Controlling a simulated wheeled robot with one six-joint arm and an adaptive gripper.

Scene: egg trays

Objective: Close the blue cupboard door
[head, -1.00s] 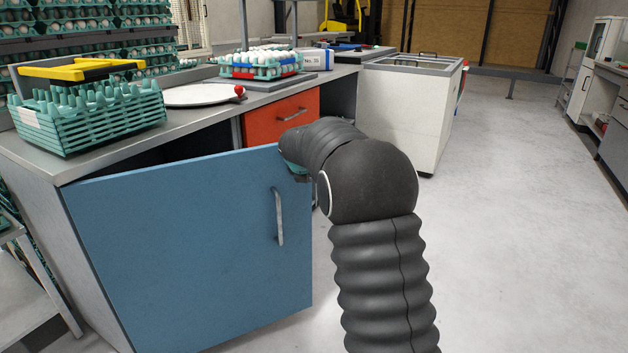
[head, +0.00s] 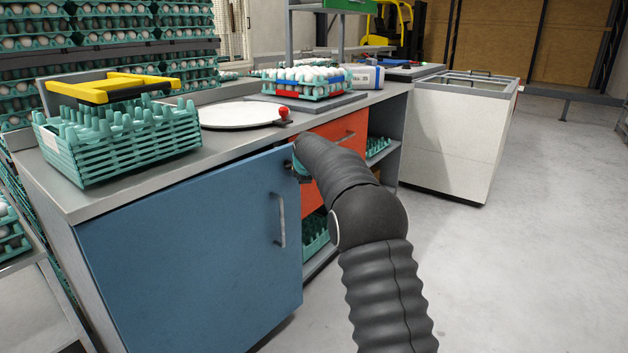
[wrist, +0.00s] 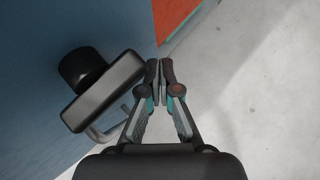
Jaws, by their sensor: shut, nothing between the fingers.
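The door also fills the left of the wrist view (wrist: 35,60), with the handle (wrist: 105,130) low beside the fingers. My gripper (wrist: 166,78) is shut and empty, close to the door's free edge. In the head view my arm mostly hides it, and only a teal part shows by the door's upper right corner. I cannot tell whether it touches the door.
An orange drawer (head: 338,140) and open shelves with teal trays lie right of the door. The worktop (head: 235,143) carries stacked egg trays (head: 120,145) and a white round board (head: 235,115). A white chest (head: 455,140) stands farther right. The floor at right is clear.

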